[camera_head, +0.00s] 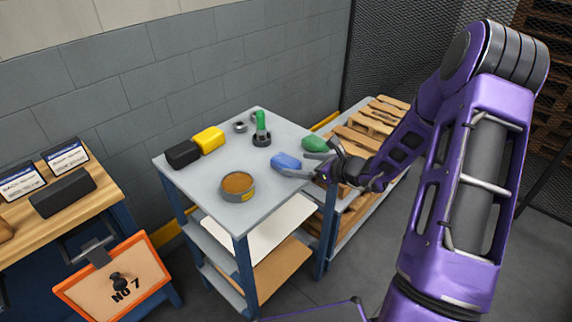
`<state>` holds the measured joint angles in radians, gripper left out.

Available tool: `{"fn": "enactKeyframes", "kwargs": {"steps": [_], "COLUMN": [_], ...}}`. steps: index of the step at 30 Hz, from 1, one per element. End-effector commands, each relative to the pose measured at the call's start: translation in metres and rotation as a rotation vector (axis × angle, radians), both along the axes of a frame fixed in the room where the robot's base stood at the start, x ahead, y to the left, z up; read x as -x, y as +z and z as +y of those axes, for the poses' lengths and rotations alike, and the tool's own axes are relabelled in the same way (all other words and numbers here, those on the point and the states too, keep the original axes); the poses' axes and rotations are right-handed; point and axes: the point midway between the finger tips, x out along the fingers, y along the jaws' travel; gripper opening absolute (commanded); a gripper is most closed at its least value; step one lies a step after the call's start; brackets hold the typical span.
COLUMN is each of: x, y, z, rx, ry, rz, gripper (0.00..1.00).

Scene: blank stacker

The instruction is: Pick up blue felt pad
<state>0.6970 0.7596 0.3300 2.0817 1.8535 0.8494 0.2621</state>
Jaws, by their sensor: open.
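The blue felt pad (286,161) lies on the grey top of a small metal table (205,167), near its right side. My gripper (302,165) reaches in from the right over the table's right edge. Its jaws are open, with the fingers close beside the pad's right end. I cannot tell whether they touch the pad. A green pad-like piece (315,143) lies just behind the gripper, near the back right edge.
A yellow block (208,139), a black block (182,154), a green-handled tool (261,125) and a round tin (238,186) stand on the table. Wooden pallets (365,135) are at the right. A wooden bench (75,215) stands at the left.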

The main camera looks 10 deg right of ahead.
Motion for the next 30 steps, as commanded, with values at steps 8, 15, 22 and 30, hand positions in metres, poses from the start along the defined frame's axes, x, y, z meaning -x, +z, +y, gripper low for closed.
{"fn": "enactKeyframes", "kwargs": {"steps": [8, 15, 22, 30], "x": [-0.020, -0.035, -0.034, -0.034], "y": [-0.015, -0.022, -0.021, -0.021], "z": [0.022, 0.032, 0.031, 0.031], "rx": [-0.002, 0.000, 0.000, 0.000], "ry": [0.002, 0.001, 0.001, 0.001], "rz": [0.002, 0.000, 0.000, 0.000], "gripper": [1.00, 1.00, 0.82, 0.33]}}
